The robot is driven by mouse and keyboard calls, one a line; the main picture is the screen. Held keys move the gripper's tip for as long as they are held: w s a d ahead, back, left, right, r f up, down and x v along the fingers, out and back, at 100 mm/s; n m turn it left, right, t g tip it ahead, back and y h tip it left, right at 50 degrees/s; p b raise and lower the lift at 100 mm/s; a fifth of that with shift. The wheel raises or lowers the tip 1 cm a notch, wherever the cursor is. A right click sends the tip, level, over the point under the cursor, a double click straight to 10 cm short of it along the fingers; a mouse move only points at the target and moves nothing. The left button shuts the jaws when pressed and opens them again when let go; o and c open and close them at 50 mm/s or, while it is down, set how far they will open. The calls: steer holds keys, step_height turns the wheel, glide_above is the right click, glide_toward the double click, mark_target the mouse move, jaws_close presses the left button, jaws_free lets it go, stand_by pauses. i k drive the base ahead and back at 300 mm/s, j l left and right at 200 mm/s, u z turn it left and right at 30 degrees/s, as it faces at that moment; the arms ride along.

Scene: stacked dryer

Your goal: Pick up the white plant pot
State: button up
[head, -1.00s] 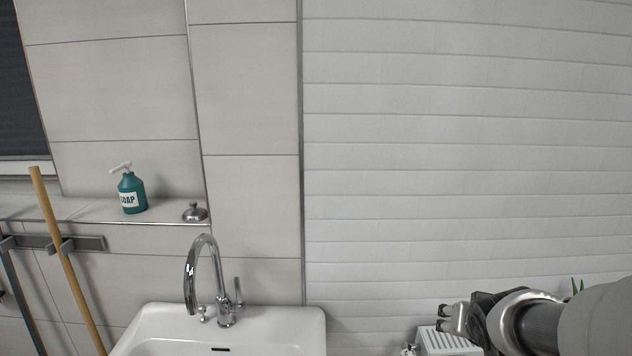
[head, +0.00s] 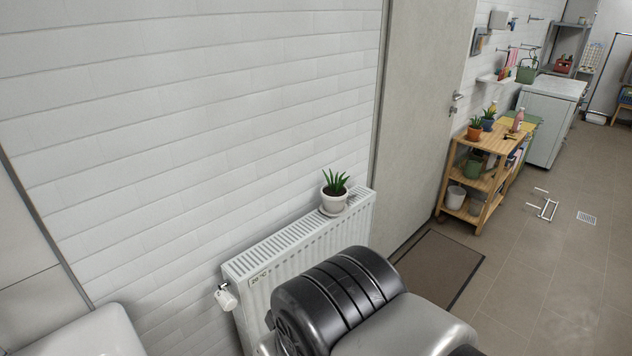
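The white plant pot (head: 334,201) holds a small green spiky plant and stands upright on a white saucer. It sits on top of the white radiator (head: 300,240), near its right end, against the white tiled wall. My arm shows large at the bottom centre, in front of the radiator, with a black ribbed joint and a grey link. My gripper's fingers do not show, so their opening and their distance from the pot cannot be seen.
A wooden shelf (head: 492,144) with potted plants and bottles stands farther right, beyond a door (head: 425,90) and a brown doormat (head: 438,268). A small white rack (head: 545,208) lies on the tiled floor. A sink edge (head: 85,335) is at lower left. The floor at right is mostly clear.

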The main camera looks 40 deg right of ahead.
mark_target(334, 195)
steer(key=z, duration=1.15)
steer(key=l, duration=0.25)
steer(key=i+l+u, duration=0.2)
steer(key=i+l, duration=0.15)
steer(key=l, duration=0.3)
steer(key=i+l+u, duration=0.1)
steer(key=l, duration=0.25)
steer(key=i+l+u, duration=0.1)
steer(key=l, duration=0.25)
steer(key=i+l+u, duration=0.1)
steer(key=l, duration=0.25)
steer(key=i+l+u, duration=0.1)
steer(key=i+l, duration=0.15)
steer(key=l, duration=0.15)
steer(key=i+u, duration=0.3)
steer(key=i, duration=0.85)
